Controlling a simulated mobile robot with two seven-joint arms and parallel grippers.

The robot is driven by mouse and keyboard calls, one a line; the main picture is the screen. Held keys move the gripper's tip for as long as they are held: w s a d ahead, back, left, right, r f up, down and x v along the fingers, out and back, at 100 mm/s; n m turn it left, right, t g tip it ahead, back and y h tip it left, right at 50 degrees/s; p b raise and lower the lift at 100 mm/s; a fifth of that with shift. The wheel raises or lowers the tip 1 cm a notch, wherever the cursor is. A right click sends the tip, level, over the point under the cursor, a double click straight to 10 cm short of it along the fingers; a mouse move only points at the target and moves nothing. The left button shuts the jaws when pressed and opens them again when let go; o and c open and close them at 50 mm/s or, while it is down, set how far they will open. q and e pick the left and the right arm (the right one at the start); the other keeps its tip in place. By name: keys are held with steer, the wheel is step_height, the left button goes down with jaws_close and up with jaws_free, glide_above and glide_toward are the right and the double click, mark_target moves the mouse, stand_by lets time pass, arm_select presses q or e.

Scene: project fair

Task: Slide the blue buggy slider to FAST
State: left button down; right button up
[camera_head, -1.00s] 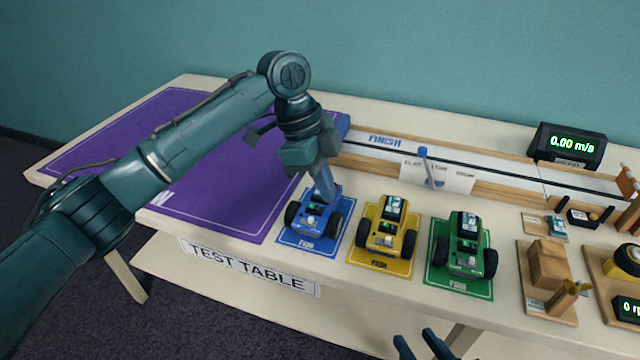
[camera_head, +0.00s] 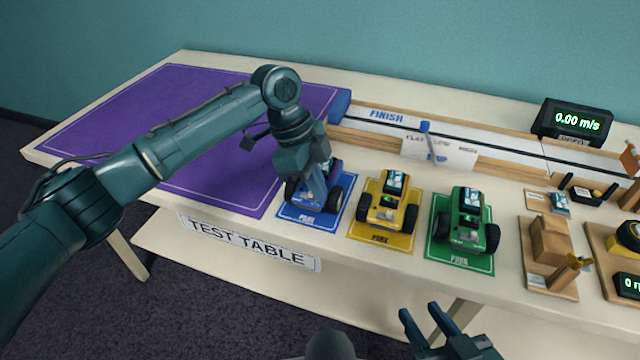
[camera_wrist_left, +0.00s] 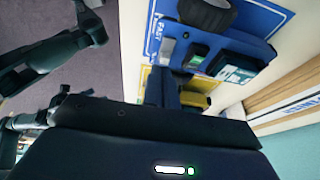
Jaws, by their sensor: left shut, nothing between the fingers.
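The blue buggy (camera_head: 325,205) stands on its blue mat (camera_head: 303,217) at the left end of the buggy row. It also shows in the left wrist view (camera_wrist_left: 245,42), with lettering on its mat and a small grey block (camera_wrist_left: 168,49) near its end. My left gripper (camera_head: 316,184) is shut and empty, pointing down at the blue buggy and hiding part of its top. In the left wrist view its fingers (camera_wrist_left: 161,88) end close to the buggy; whether they touch it I cannot tell. The slider itself is not clear. My right gripper (camera_head: 425,322) is open and empty below the table's front edge.
A yellow buggy (camera_head: 387,204) and a green buggy (camera_head: 463,222) stand close by on the right. A purple mat (camera_head: 130,110) leaves clear room on the left. The track (camera_head: 385,128) with a 0.00 m/s display (camera_head: 574,121) lies behind.

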arm_select(q)
steer(key=shift+w+a+r+p, duration=0.15)
steer(key=shift+a+p, duration=0.1)
steer(key=shift+p, duration=0.15)
steer(key=shift+w+a+r+p, duration=0.1)
steer(key=shift+a+p, duration=0.3)
steer(key=shift+p, duration=0.1)
steer(key=shift+w+a+p, duration=0.1)
steer(key=shift+a+p, duration=0.25)
steer(key=shift+p, duration=0.05)
steer(key=shift+a, duration=0.2)
steer(key=shift+f, duration=0.3)
steer(key=shift+w+r, duration=0.1)
steer(key=shift+r, duration=0.3)
steer(key=p+v, duration=0.1)
steer(key=v, duration=1.1)
steer(key=shift+a+r, duration=0.2)
steer(key=shift+r, duration=0.05)
arm_select(e)
steer(key=shift+w+a+f+g, duration=0.5)
steer(key=shift+a+g, duration=0.2)
steer(key=shift+a, duration=0.1)
